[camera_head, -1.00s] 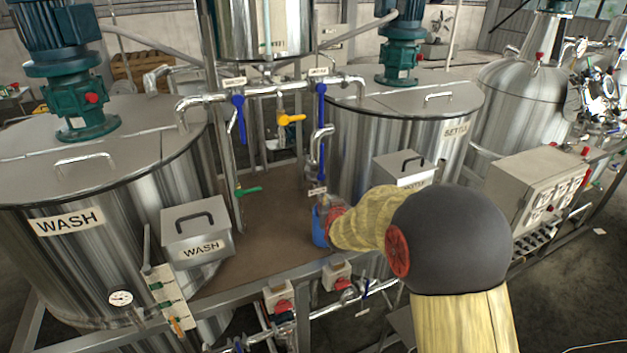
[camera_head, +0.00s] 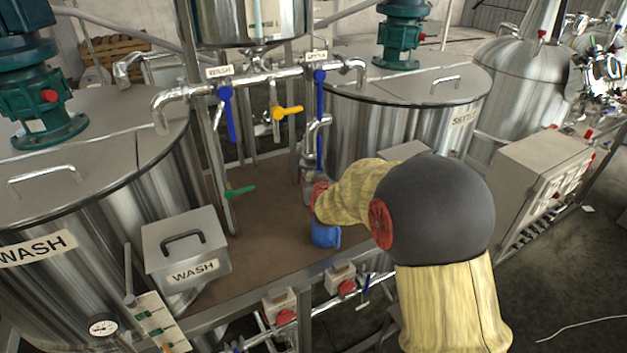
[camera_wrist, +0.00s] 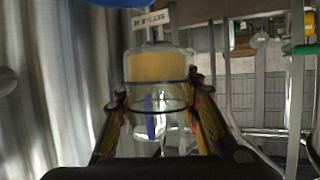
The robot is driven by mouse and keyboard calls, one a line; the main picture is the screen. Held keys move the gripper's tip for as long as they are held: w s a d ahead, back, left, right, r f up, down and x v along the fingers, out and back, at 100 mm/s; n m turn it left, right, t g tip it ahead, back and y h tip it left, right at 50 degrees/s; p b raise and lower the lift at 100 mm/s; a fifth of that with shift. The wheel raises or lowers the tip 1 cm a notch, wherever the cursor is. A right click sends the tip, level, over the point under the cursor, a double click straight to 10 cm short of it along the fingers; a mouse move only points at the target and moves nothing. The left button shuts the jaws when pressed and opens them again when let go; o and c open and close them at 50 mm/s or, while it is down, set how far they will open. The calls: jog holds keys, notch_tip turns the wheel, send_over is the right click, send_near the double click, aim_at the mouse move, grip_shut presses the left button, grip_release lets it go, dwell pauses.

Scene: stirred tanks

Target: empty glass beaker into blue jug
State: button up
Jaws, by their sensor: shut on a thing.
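The blue jug (camera_head: 325,235) stands on the brown deck between the tanks, partly hidden behind my arm. My gripper (camera_wrist: 157,100) is shut on the glass beaker (camera_wrist: 160,68), with one finger on each side of it. The beaker holds an amber layer and shows the fittings behind through its clear part. In the head view the beaker (camera_head: 309,190) is mostly hidden by my wrist, close above and behind the jug. A blue edge at the top of the wrist view (camera_wrist: 125,3) may be the jug.
A WASH box (camera_head: 184,250) and the WASH tank (camera_head: 90,190) are on the left. Pipes with a blue-handled valve (camera_head: 320,110) and a green-handled valve (camera_head: 240,190) stand behind the jug. The deck's left middle (camera_head: 260,245) is clear.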

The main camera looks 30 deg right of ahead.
jog(key=shift+w+a+f+m+t+b, duration=0.15)
jog(key=shift+m+t+b, duration=0.35)
jog(key=shift+b, duration=0.8)
jog(key=m+t+b, duration=0.1)
jog(key=m, duration=0.1)
jog(key=m+t+y+b, duration=0.1)
jog(key=m, duration=0.2)
jog(key=m+t+b, duration=0.1)
jog(key=m+t, duration=0.1)
jog(key=shift+w+a+m+y, duration=0.15)
jog(key=shift+a+m+y, duration=0.15)
jog(key=shift+m+y, duration=0.1)
jog(key=shift+s+d+m+t+h+b, duration=0.15)
jog(key=shift+m+t+b, duration=0.3)
jog(key=shift+m+b, duration=1)
jog(key=shift+s+d+m+t+h+b, duration=0.1)
jog(key=shift+d+m+t+h+b, duration=0.3)
jog(key=shift+b, duration=1.95)
jog(key=shift+s+d+r+m+t+h+b, duration=0.2)
jog(key=shift+r+m+t+h+b, duration=0.15)
jog(key=shift+m+b, duration=0.9)
jog(key=shift+s+d+r+m+t+h+b, duration=0.15)
jog(key=shift+m+h+b, duration=0.25)
jog(key=shift+m+b, duration=0.8)
jog(key=shift+s+d+r+m+t+h+b, duration=0.15)
jog(key=shift+r+m+t+h+b, duration=0.45)
jog(key=shift+b, duration=1.05)
jog(key=shift+f+g, duration=0.25)
